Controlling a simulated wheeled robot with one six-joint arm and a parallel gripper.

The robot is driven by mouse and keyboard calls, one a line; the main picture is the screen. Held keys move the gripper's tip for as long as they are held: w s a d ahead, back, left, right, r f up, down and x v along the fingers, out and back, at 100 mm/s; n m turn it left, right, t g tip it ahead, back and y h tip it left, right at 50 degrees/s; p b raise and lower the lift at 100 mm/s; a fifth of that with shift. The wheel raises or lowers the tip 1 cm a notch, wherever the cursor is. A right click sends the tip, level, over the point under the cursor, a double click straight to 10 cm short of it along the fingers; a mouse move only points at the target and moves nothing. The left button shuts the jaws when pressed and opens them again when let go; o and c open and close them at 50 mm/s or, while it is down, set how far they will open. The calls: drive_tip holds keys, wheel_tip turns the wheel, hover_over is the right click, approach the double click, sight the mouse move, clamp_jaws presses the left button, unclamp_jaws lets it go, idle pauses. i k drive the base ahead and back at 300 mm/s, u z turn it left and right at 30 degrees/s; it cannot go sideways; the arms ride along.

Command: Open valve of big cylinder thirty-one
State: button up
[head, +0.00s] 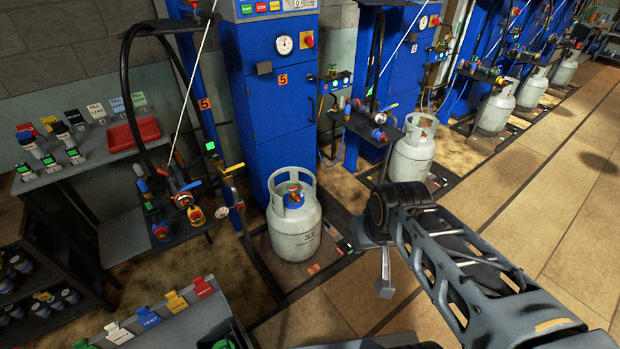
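A big pale grey gas cylinder (296,236) stands upright on the floor plate in front of a blue cabinet marked 5. Its dark marking looks like 31, but it is small. Its valve (293,194) sits inside the collar at the top and shows red and green parts. Whether the valve is open or shut I cannot tell. My gripper (385,275) hangs to the right of the cylinder, apart from it, with a grey finger pointing down. Its opening is not clear from this angle.
The blue cabinet (270,120) stands behind the cylinder. A shelf with hoses and fittings (185,215) is to its left. Another cylinder (412,150) stands behind my arm to the right. A bin with coloured tags (165,325) is at front left. Open floor (560,190) lies on the right.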

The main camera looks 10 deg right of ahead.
sight(292, 187)
drive_tip(key=z, duration=0.3)
drive_tip(key=i, duration=0.9)
drive_tip(key=u, duration=0.45)
drive_tip(key=i, duration=0.55)
drive_tip(key=u, duration=0.45)
